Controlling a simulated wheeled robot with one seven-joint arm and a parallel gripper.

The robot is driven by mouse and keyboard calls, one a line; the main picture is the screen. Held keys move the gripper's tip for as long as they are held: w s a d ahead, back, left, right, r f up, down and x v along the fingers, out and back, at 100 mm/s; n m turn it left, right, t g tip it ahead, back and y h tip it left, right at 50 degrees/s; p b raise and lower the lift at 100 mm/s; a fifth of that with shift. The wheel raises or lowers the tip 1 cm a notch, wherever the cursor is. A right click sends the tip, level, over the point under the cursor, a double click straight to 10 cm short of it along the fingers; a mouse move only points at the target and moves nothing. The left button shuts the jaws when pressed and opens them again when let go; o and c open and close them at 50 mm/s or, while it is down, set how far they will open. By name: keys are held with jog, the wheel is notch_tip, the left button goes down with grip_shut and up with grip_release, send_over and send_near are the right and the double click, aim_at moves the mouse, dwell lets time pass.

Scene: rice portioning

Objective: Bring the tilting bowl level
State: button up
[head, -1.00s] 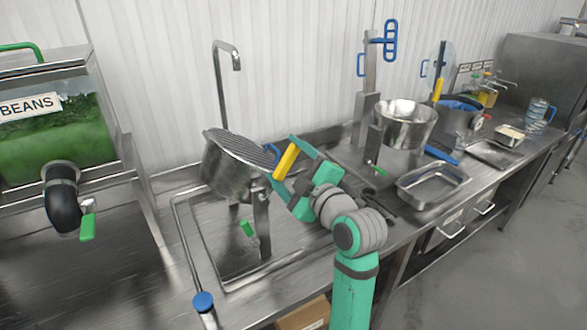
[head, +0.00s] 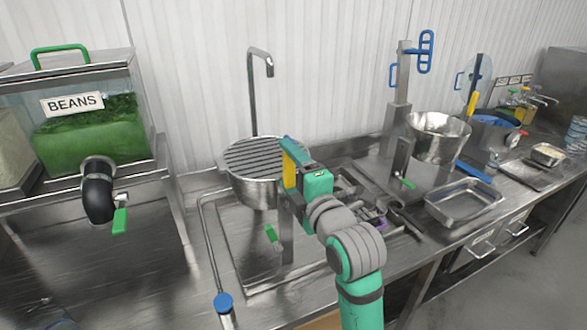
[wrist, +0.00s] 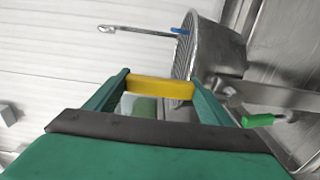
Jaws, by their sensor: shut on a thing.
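The tilting bowl (head: 255,192) is a round metal bowl with a ribbed grate across its top, on a stand over the sink. In the head view its rim looks close to level. It also shows side-on in the wrist view (wrist: 218,55). My gripper (head: 290,166) is at the bowl's right side, shut on a yellow handle (wrist: 160,88). Both green fingers lie against the handle's ends in the wrist view. My gripper hides part of the bowl's right side and how the handle joins it.
A green lever (head: 271,234) hangs below the bowl. A tap (head: 260,65) rises behind it. A beans dispenser (head: 92,125) stands left. To the right are a second metal bowl (head: 437,140) and an empty metal tray (head: 463,201). The sink floor (head: 243,255) is mostly clear.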

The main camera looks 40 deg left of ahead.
jog(key=shift+s+a+f, duration=0.1)
jog(key=shift+s, duration=0.1)
jog(key=o, duration=1.5)
jog(key=shift+d, duration=0.3)
jog(key=v, duration=1)
jog(key=shift+s+d, duration=0.1)
